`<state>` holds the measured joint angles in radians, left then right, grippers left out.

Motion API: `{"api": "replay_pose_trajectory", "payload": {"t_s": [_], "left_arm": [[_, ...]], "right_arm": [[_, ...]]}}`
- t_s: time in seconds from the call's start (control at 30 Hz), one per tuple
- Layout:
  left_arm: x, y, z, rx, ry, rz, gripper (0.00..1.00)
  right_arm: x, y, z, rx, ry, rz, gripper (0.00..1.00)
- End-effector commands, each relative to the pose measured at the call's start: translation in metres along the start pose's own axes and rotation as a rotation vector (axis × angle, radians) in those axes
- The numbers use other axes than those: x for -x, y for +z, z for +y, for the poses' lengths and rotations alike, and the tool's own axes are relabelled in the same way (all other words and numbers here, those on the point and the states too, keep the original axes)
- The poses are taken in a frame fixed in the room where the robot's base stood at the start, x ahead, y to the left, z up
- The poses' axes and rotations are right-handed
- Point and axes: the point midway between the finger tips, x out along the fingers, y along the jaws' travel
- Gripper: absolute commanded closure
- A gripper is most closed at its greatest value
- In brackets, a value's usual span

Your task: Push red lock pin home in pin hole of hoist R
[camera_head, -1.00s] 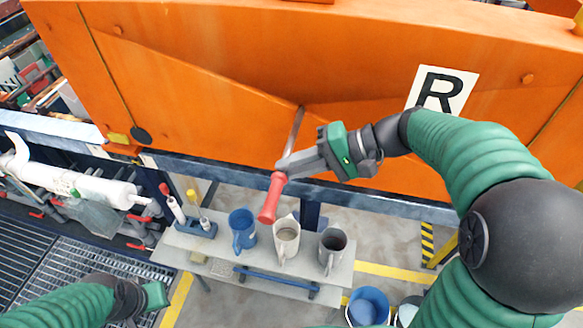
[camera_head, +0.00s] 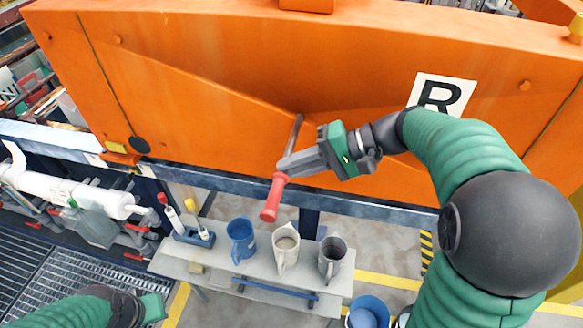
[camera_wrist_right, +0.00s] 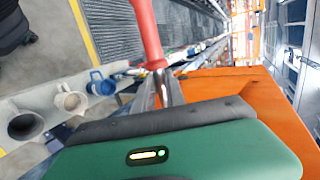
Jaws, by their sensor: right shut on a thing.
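The red lock pin has a red handle (camera_head: 272,197) and a thin metal shaft that points up toward the orange hoist R (camera_head: 230,75), which bears a white "R" label. My right gripper (camera_head: 286,167) is shut on the pin just above the handle. The shaft's far end lies over the hoist's lower face, near a crease; I cannot tell whether it touches or enters a hole. No pin hole is clearly visible. In the right wrist view the red handle (camera_wrist_right: 147,35) stands out from between the jaws. My left gripper (camera_head: 155,308) is at the lower left, its jaws unclear.
Below the hoist a grey bench (camera_head: 215,272) holds a blue mug (camera_head: 241,240), a cream mug (camera_head: 286,246), a dark-mouthed mug (camera_head: 332,257) and a blue holder (camera_head: 194,236). A blue bucket (camera_head: 368,312) stands at the bottom. A blue-grey beam (camera_head: 380,205) runs under the hoist.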

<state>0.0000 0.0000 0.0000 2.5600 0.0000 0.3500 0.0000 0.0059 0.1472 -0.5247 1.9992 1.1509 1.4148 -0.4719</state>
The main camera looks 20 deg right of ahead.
Motion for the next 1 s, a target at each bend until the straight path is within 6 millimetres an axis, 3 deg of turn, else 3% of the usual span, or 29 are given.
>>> {"api": "replay_pose_trajectory", "payload": {"t_s": [1.0], "left_arm": [[-0.002,0.000,0.000,0.000,0.000,0.000,1.00]], "right_arm": [[0.004,-0.025,0.000,0.000,-0.001,0.003,1.00]]}}
